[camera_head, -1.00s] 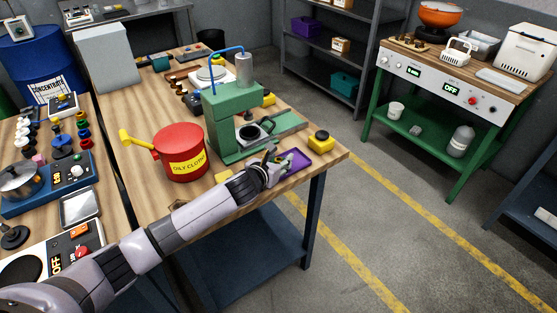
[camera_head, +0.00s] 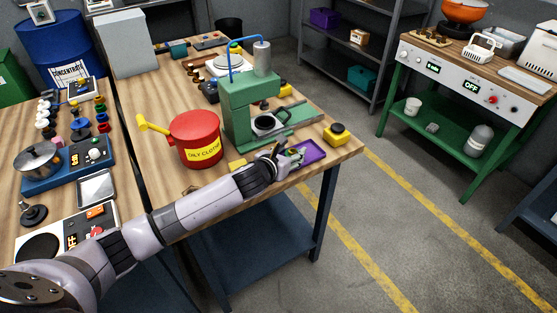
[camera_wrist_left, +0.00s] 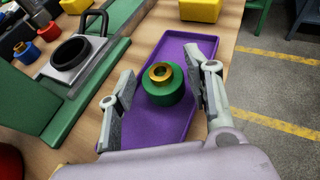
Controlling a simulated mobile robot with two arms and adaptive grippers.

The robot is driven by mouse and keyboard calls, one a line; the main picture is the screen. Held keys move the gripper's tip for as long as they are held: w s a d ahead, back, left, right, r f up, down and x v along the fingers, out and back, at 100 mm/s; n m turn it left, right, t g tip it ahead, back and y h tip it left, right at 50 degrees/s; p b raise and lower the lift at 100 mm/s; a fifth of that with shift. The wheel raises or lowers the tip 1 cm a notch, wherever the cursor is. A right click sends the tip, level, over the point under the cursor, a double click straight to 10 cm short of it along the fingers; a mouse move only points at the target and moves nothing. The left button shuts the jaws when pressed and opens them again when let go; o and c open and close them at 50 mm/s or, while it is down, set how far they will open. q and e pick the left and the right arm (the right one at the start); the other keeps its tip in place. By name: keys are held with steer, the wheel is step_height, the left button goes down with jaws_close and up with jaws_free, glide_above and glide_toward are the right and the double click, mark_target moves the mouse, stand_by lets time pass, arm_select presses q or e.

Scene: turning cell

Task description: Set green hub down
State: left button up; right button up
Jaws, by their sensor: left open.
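The green hub (camera_wrist_left: 161,86) has a brass-coloured ring on top and stands upright on the purple tray (camera_wrist_left: 186,45) in the left wrist view. My left gripper (camera_wrist_left: 161,88) is open, with one finger on each side of the hub and gaps showing between fingers and hub. In the head view the left gripper (camera_head: 286,156) is over the purple tray (camera_head: 313,151) at the table's front corner, and it largely hides the hub there. My right gripper is in neither view.
The green press (camera_head: 238,108) stands just behind the tray, with a black ring-shaped part (camera_wrist_left: 80,52) at its base. A yellow block (camera_head: 337,134) is right of the tray, near the table edge. A red oily-cloth can (camera_head: 196,138) stands left of the press.

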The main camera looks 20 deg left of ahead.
arm_select(q)
steer(key=v, duration=0.9)
steer(key=shift+s, duration=0.3)
